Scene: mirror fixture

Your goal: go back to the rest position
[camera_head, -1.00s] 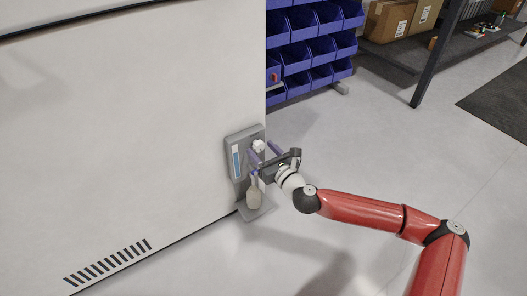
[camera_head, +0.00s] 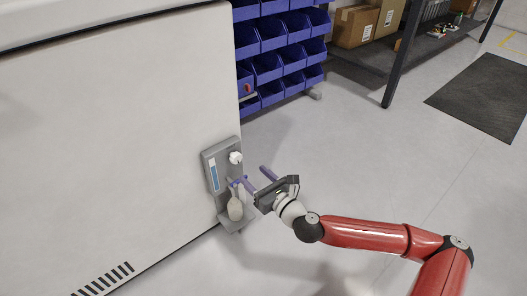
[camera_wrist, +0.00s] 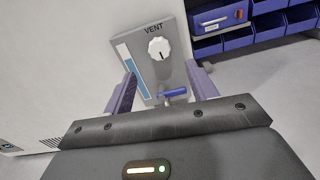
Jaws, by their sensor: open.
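My gripper (camera_head: 254,175) is open and empty, in front of and to the right of a grey panel (camera_head: 208,160) on the white cabinet's side. In the wrist view, my gripper's purple fingers (camera_wrist: 160,70) stand apart on either side of the panel. The panel bears the word VENT, a white knob (camera_wrist: 159,48), a blue gauge strip (camera_wrist: 132,70) and a small blue lever (camera_wrist: 173,92). The knob (camera_head: 236,158) shows clear of my fingers in the head view. A pale bottle (camera_head: 235,208) stands upright on the small ledge under the panel.
The large white cabinet (camera_head: 110,130) fills the left side. A rack of blue bins (camera_head: 270,68) stands behind it. A dark shelf (camera_head: 365,55) with cardboard boxes (camera_head: 355,27) is at the back right. A dark mat (camera_head: 487,100) lies on the floor. The floor to the right is open.

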